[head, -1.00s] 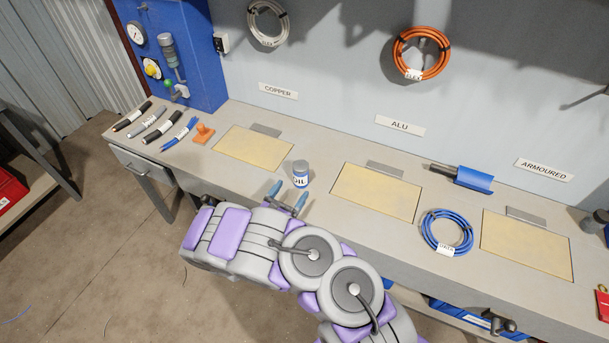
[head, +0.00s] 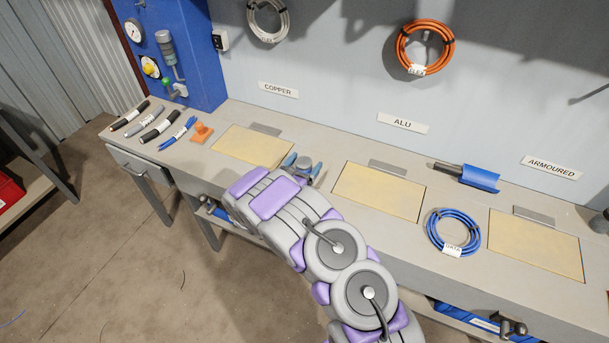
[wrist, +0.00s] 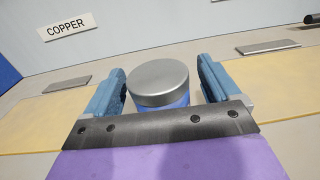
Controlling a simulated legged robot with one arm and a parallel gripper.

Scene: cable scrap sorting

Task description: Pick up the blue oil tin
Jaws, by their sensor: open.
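The blue oil tin (wrist: 160,84) has a grey metal lid and stands upright on the bench between the copper and alu panels. In the wrist view it sits between the two blue fingers of my gripper (wrist: 162,88), with a gap visible on each side. The palm edge hides the tin's lower part. In the head view my gripper (head: 303,167) is around the tin, and only the tin's top (head: 304,162) shows between the fingertips. My gripper is open.
Yellow panels (head: 378,192) are set in the bench top on both sides. A blue cable coil (head: 453,233) and a blue scoop-like tool (head: 470,176) lie to the right. An orange stamp-like object (head: 201,133) and several cable pieces (head: 158,126) lie left.

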